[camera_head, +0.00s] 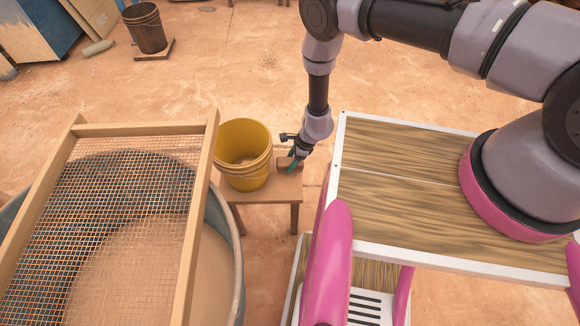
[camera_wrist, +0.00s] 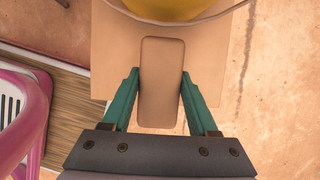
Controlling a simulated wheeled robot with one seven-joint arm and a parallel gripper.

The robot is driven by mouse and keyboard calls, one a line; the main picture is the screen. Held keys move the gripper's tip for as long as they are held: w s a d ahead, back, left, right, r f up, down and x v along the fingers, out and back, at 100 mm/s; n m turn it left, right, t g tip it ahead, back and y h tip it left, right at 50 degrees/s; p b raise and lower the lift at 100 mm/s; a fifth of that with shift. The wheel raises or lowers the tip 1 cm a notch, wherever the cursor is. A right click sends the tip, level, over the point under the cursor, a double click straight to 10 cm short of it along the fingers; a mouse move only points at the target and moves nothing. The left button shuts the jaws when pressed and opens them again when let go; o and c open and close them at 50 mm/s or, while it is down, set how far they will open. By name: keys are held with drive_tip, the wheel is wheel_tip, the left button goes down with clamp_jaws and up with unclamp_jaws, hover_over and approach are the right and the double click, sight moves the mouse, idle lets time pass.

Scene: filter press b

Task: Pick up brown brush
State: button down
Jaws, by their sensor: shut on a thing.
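The brown brush (camera_wrist: 161,85) shows in the wrist view as a plain, rounded brown block between the two teal fingers. My gripper (camera_wrist: 160,76) is shut on it, with the fingertips against its long sides. In the head view my gripper (camera_head: 293,163) points down at the right side of a small wooden stool (camera_head: 268,193). The brush (camera_head: 288,161) is partly hidden there by the fingers. I cannot tell whether it touches the stool top.
A yellow bucket (camera_head: 244,154) stands on the stool, close left of my gripper; its rim shows in the wrist view. A wood-framed mesh screen (camera_head: 130,190) lies over a large round tub (camera_head: 235,262) at left. A dark bucket (camera_head: 147,30) stands far back. Open floor lies behind the stool.

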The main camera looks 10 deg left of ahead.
sight(290, 161)
wheel_tip(290, 161, up, 25)
idle(0.4)
